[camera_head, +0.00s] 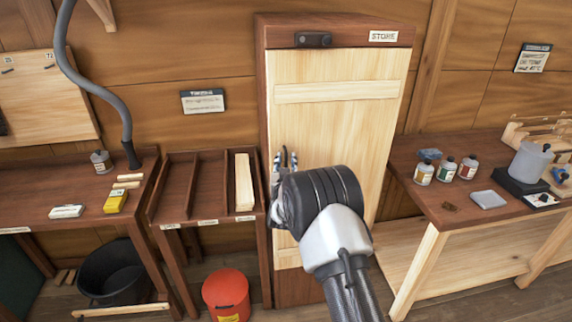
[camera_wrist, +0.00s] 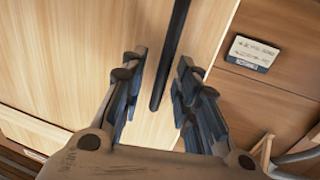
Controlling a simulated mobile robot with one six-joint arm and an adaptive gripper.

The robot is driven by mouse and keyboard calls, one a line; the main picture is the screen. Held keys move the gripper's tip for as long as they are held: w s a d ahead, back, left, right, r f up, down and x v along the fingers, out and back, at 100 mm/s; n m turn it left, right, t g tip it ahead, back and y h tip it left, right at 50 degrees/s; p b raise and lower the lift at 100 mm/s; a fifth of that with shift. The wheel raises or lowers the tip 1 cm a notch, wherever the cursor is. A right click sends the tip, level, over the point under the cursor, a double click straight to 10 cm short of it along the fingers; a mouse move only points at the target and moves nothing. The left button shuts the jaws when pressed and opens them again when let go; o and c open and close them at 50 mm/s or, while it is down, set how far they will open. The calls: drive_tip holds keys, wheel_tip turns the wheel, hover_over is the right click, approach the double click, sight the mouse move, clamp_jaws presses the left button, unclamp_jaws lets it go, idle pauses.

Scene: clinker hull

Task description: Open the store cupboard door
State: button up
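The store cupboard (camera_head: 262,110) stands upright at the centre of the head view, with a "STORE" label (camera_head: 383,36) on its top board. Its pale wooden door (camera_head: 335,125) looks shut. A dark bar handle (camera_wrist: 172,60) runs along the door in the wrist view; in the head view my gripper and arm hide it. My gripper (camera_head: 285,158) is at the door's left side. In the wrist view my gripper (camera_wrist: 160,72) is open, with the end of the handle showing between its fingers. I cannot tell whether either finger touches it.
A dark fitting (camera_head: 313,40) sits on the cupboard's top board. A divided rack (camera_head: 203,190) stands close on the left, with a red bin (camera_head: 226,294) below. A bench (camera_head: 440,215) with bottles stands on the right. A wall notice (camera_wrist: 253,52) shows in the wrist view.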

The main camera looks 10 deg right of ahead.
drive_tip(key=shift+w, duration=0.15)
clamp_jaws()
idle(0.4)
idle(0.4)
